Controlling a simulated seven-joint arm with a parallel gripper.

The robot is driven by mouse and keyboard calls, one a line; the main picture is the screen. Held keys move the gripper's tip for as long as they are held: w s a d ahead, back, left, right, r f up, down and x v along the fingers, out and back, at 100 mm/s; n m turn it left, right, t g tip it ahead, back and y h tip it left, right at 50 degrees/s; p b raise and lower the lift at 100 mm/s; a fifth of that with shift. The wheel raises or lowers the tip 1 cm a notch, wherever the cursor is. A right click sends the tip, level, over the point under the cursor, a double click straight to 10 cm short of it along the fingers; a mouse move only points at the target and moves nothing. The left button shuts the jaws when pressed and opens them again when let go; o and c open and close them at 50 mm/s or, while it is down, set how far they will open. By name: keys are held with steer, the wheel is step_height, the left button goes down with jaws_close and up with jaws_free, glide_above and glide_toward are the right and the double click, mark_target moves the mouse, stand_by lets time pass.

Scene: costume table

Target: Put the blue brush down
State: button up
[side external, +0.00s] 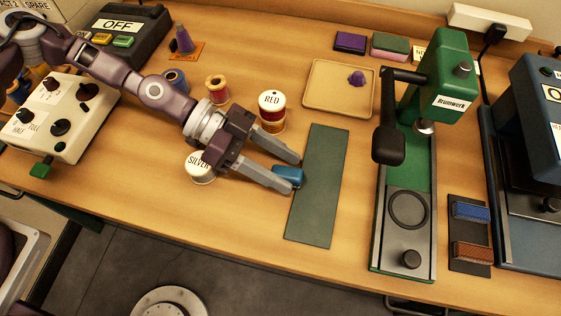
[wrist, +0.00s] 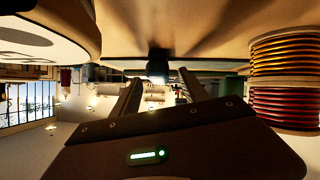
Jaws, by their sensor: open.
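The blue brush (side external: 288,176) looks like a small blue block and lies at the left edge of the flat green mat (side external: 318,190). My gripper (side external: 294,174) is low over the table, with its two fingers apart on either side of the brush. In the wrist view the blue brush (wrist: 157,70) shows small beyond the open fingers of my gripper (wrist: 160,82). I cannot tell whether either finger touches it. Its underside is hidden.
The SILVER spool (side external: 200,168) stands close beside my gripper, and the RED spool (side external: 272,112) stands behind it. The green press (side external: 436,85) is right of the mat. A rack (side external: 470,229) with a blue and a brown piece lies farther right. The mat's front half is clear.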

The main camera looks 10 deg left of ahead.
steer(key=shift+r, duration=0.1)
steer(key=shift+a+r, duration=0.2)
steer(key=shift+r, duration=0.05)
steer(key=v, duration=1.1)
steer(key=shift+a+r, duration=0.2)
steer(key=shift+a, duration=0.05)
